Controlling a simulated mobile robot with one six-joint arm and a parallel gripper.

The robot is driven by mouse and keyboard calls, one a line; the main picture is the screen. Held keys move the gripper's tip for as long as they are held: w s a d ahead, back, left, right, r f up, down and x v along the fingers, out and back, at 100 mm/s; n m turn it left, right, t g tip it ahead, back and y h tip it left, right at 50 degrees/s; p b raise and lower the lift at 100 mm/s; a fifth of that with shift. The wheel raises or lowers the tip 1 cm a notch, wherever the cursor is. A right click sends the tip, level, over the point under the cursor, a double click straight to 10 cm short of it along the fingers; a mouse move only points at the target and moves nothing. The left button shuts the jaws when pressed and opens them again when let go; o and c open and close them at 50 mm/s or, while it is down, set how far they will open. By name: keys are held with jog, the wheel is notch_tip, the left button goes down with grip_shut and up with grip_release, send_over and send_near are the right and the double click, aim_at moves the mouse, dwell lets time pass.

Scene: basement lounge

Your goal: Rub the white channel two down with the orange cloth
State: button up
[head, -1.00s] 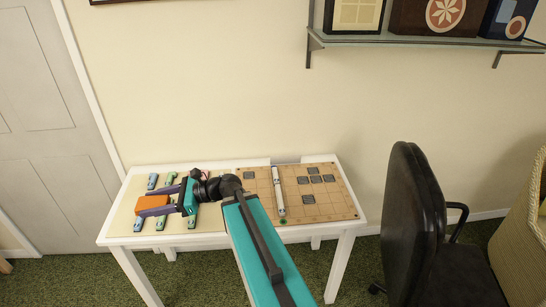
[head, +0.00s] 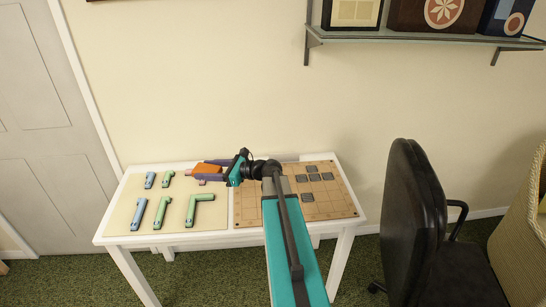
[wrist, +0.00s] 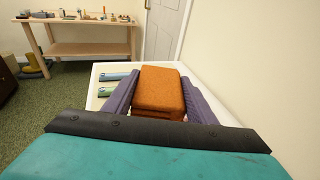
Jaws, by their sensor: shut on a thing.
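My gripper (head: 208,171) is shut on the orange cloth (wrist: 160,88), a thick folded block between the two purple fingers in the wrist view. In the head view the orange cloth (head: 206,168) is at the back of the table, over the right part of the cream mat. I cannot tell whether it touches anything below. The white channel is not clearly visible now; my arm covers that part of the tan grid board (head: 335,207).
Several blue and green channel pieces (head: 162,212) lie on the cream mat (head: 125,210) at left. Dark square tiles (head: 307,197) lie on the board. A black chair (head: 415,215) stands at right; a shelf (head: 420,40) hangs above. A wooden bench (wrist: 85,50) shows in the wrist view.

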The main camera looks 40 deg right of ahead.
jog(key=s+d+f+m+h, duration=0.1)
jog(key=d+h, duration=0.1)
jog(key=d, duration=0.7)
jog(key=s+d+f+m+t+h+b, duration=0.1)
jog(key=s+d+f+m+h, duration=0.1)
jog(key=d, duration=0.8)
jog(key=s+d+f+m+t+h, duration=0.1)
jog(key=d+f+m+h, duration=0.1)
jog(key=d, duration=0.8)
jog(key=shift+s, duration=0.35)
jog(key=shift+d+f+b, duration=0.1)
jog(key=shift+f+b, duration=0.05)
jog(key=shift+b, duration=0.2)
